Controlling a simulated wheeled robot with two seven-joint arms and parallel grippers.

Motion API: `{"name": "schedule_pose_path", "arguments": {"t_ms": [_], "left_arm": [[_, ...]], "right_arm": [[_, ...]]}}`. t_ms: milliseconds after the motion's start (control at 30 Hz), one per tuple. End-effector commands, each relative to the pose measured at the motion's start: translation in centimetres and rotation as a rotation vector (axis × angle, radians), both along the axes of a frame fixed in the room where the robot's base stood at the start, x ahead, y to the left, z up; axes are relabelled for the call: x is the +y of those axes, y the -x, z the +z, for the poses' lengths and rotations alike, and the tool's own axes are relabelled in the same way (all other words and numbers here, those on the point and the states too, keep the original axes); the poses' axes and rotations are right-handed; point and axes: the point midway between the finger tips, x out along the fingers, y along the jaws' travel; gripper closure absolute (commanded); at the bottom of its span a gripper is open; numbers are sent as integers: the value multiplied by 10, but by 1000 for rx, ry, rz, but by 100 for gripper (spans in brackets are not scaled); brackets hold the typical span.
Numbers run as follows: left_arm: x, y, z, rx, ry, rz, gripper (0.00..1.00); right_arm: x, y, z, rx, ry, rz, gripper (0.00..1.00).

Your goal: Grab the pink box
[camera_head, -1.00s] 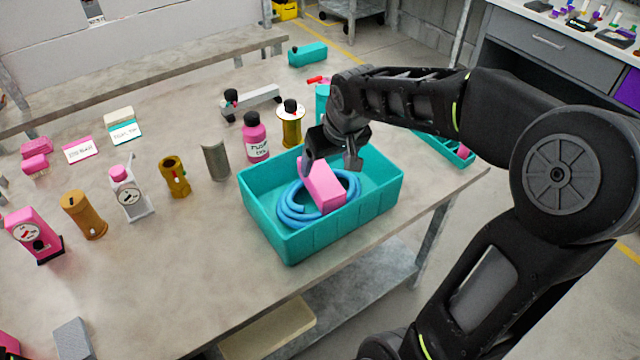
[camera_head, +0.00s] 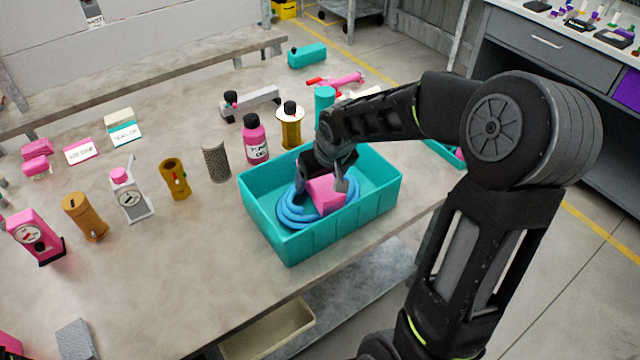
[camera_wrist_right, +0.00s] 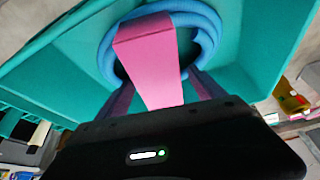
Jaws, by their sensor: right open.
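The pink box (camera_head: 326,196) lies tilted on a coiled blue hose (camera_head: 293,214) inside a teal bin (camera_head: 292,246). My right gripper (camera_head: 322,187) is open and reaches down into the bin, its fingers on either side of the box. In the right wrist view the pink box (camera_wrist_right: 150,65) runs from the hose (camera_wrist_right: 205,32) down between the two fingers (camera_wrist_right: 160,95). The palm hides its lower end. I cannot tell whether the fingers touch the box. My left gripper is not in view.
Behind the bin stand a pink bottle (camera_head: 255,140), a gold cylinder (camera_head: 291,128) and a teal cylinder (camera_head: 325,98). A grey cylinder (camera_head: 215,162) is left of it. The table's front left (camera_head: 170,280) is mostly clear.

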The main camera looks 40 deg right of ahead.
Motion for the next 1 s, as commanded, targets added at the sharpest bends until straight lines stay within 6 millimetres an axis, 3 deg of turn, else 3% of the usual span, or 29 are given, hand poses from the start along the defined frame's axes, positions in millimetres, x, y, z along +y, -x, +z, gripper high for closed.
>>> {"name": "schedule_pose_path", "arguments": {"t_ms": [600, 1000], "left_arm": [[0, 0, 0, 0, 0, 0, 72], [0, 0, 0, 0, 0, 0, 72]], "right_arm": [[0, -1, -1, -1, 0, -1, 23], [0, -1, -1, -1, 0, -1, 55]]}}
